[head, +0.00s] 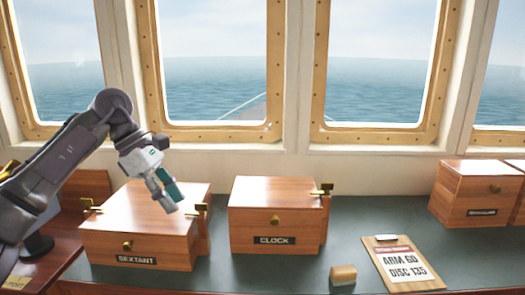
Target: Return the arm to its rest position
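My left arm comes in from the left, bends at a raised joint and slopes down to the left gripper (168,197). The gripper hangs in front of or over the wooden box labelled SEXTANT (105,240); whether it touches the box cannot be told. One grey and one dark green finger-like part point down to the right, close together. Whether the fingers are open or shut is unclear. My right gripper is not in view.
A wooden box labelled CLOCK (251,215) stands right of the SEXTANT box. A small tan block (343,275) and a clipboard (402,266) reading "ARM 60 DISC 135" lie on the dark green counter (370,222). Another wooden box (470,193) stands far right. Windows line the back.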

